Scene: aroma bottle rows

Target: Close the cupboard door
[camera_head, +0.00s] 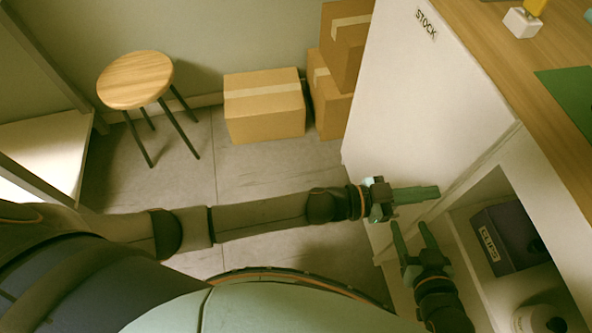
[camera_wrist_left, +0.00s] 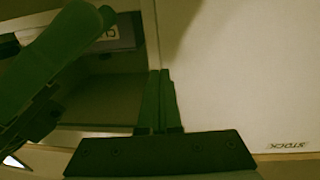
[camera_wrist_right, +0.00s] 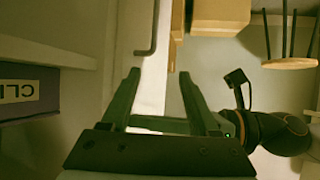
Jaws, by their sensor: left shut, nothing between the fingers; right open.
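The white cupboard door (camera_head: 430,85), marked STOCK, fills the upper right of the head view. It also shows in the left wrist view (camera_wrist_left: 240,75). The cupboard (camera_head: 535,165) beside it has an open front with its shelves exposed. The door's angle is hard to judge. My left gripper (camera_head: 438,192) is shut and empty, its fingertips over the door's lower part near the opening; contact cannot be told. My right gripper (camera_head: 408,225) is open and empty, lower, just in front of the opening. A dark bar handle (camera_wrist_right: 150,28) shows in the right wrist view.
A dark CLIPS box (camera_head: 508,238) and a white roll-like item (camera_head: 540,318) sit inside the cupboard. Cardboard boxes (camera_head: 265,118) and a wooden stool (camera_head: 136,82) stand by the wall. The wooden top (camera_head: 480,30) holds a green mat (camera_head: 572,95). Grey floor is clear below the stool.

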